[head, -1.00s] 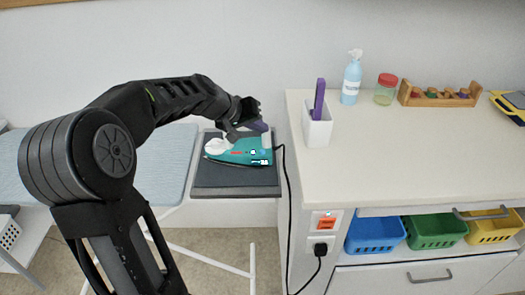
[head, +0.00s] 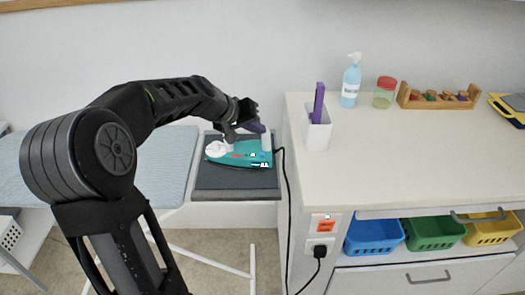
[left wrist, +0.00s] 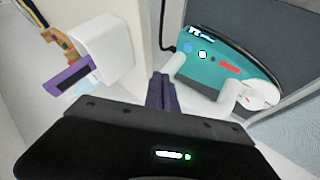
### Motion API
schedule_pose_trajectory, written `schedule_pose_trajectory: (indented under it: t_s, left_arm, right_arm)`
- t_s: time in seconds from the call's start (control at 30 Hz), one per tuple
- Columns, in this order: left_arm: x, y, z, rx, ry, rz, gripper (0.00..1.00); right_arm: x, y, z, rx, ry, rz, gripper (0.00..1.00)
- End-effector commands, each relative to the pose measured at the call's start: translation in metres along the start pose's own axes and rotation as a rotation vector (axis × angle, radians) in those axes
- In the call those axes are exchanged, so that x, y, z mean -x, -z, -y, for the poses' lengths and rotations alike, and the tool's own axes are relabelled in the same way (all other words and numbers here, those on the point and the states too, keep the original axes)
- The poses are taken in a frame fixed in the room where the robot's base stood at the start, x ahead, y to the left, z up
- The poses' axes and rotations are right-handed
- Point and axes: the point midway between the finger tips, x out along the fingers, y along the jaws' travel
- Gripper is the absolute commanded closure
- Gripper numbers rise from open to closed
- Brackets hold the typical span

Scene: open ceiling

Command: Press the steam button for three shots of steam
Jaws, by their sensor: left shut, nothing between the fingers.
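A teal and white iron (head: 243,158) lies on a dark grey pad (head: 235,181) beside the ironing board. In the left wrist view the iron (left wrist: 228,52) shows at the upper right, with a blue round spot (left wrist: 187,47), a white round spot (left wrist: 202,54) and a red label. I cannot tell which spot is the steam button. My left gripper (head: 256,128) is over the iron's handle side, its purple fingers shut and empty. In the left wrist view its fingers (left wrist: 160,92) point toward the iron, close to a white handle part; contact is unclear. My right gripper is not in view.
A white counter (head: 420,150) stands right of the iron, with a white holder (head: 318,133), a spray bottle (head: 351,82) and a red-lidded jar (head: 384,93). The ironing board (head: 165,150) is on the left.

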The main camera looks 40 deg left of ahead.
Motion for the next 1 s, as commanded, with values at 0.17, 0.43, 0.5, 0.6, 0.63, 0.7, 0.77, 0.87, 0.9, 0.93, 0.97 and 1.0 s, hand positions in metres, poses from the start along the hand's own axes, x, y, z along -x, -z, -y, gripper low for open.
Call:
schedule_pose_trajectory:
  t_s: [0.17,0.43,0.5,0.6,0.63,0.7,0.77,0.87,0.9,0.93,0.97,1.0]
  left_arm:
    - [0.018,0.009,-0.006,0.039,0.01,0.03,1.0]
    - [0.03,0.013,-0.017,0.704,0.011,0.06,1.0]
    - [0.03,0.013,-0.019,0.926,0.014,0.061,1.0]
    - [0.03,0.013,-0.021,1.239,0.018,0.06,1.0]
    - [0.03,0.013,-0.021,1.33,0.019,0.06,1.0]
    - [0.029,0.013,-0.022,1.545,0.021,0.056,1.0]
    - [0.028,0.012,-0.023,1.729,0.024,0.055,1.0]
    - [0.026,0.011,-0.024,2.029,0.025,0.049,1.0]
    - [0.025,0.01,-0.024,2.147,0.025,0.047,1.0]
    - [0.024,0.01,-0.024,2.235,0.024,0.046,1.0]
    - [0.022,0.009,-0.024,2.322,0.022,0.044,1.0]
    - [0.021,0.009,-0.024,2.433,0.02,0.041,1.0]
  right_arm:
    - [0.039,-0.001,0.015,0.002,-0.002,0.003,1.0]
    - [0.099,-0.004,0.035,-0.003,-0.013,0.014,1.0]
    - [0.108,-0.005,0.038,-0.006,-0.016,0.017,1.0]
    - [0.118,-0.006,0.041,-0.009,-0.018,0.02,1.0]
    - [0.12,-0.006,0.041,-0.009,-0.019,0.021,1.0]
    - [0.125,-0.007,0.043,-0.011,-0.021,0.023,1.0]
    - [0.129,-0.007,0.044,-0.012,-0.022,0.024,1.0]
    - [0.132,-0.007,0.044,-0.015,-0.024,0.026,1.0]
    - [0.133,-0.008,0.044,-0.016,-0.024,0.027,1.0]
    - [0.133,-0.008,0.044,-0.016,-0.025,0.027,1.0]
    - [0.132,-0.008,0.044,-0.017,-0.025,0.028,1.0]
    - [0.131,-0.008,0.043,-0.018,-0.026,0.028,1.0]
